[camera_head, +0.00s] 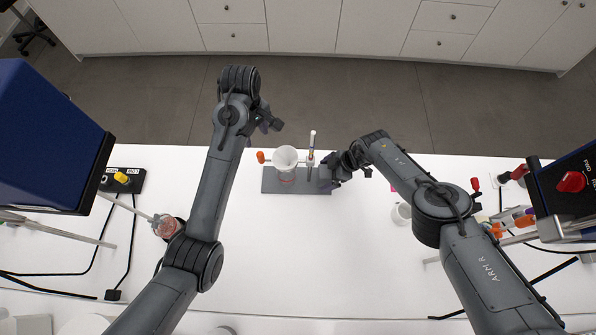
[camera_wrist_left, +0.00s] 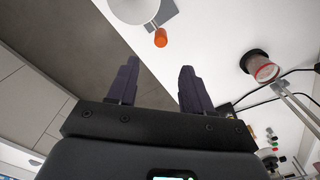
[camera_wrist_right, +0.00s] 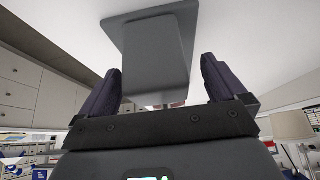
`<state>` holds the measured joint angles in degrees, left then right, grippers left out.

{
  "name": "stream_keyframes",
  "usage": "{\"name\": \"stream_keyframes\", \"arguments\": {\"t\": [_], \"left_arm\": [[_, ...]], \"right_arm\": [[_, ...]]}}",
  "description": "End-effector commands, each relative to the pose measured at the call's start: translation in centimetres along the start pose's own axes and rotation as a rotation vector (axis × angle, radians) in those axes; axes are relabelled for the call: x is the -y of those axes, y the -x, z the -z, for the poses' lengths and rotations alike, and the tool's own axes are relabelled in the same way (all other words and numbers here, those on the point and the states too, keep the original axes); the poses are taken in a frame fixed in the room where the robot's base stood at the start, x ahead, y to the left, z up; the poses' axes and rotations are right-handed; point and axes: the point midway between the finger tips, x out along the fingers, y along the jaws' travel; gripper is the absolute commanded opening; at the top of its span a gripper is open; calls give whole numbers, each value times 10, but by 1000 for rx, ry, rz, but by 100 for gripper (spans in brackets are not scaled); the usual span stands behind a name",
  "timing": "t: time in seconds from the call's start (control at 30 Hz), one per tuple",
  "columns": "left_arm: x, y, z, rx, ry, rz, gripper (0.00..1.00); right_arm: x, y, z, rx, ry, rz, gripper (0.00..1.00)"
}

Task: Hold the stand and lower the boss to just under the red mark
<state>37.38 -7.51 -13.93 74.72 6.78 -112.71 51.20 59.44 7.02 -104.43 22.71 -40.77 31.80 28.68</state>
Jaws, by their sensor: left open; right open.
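The stand has a flat grey base (camera_head: 320,187) on the white table and an upright rod (camera_head: 312,141). A small boss (camera_head: 310,160) on the rod carries a white funnel (camera_head: 285,158), with an orange knob (camera_head: 261,157) at its left. I cannot make out the red mark. My left gripper (camera_head: 276,124) is open and empty, beyond the funnel; the orange knob (camera_wrist_left: 160,38) shows ahead of it in the left wrist view. My right gripper (camera_head: 330,174) is open at the base's right end. In the right wrist view a grey block of the stand (camera_wrist_right: 156,58) lies between its fingers.
A red-filled jar (camera_head: 165,227) is held on a rod at the left. A blue box (camera_head: 45,140) stands at the left edge and another device (camera_head: 570,190) at the right. A white cup (camera_head: 401,213) sits right of the stand. The front middle of the table is clear.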

Motion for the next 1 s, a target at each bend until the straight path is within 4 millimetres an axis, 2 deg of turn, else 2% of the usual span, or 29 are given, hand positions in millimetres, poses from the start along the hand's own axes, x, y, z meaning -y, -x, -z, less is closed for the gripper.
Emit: {"name": "stream_keyframes", "arguments": {"t": [0.6, 1.0], "left_arm": [[0, 0, 0, 0, 0, 0, 50], [0, 0, 0, 0, 0, 0, 50]], "right_arm": [[-1, 60, 1, -1, 7, 1, 98], [-1, 68, 2, 0, 9, 1, 98]]}}
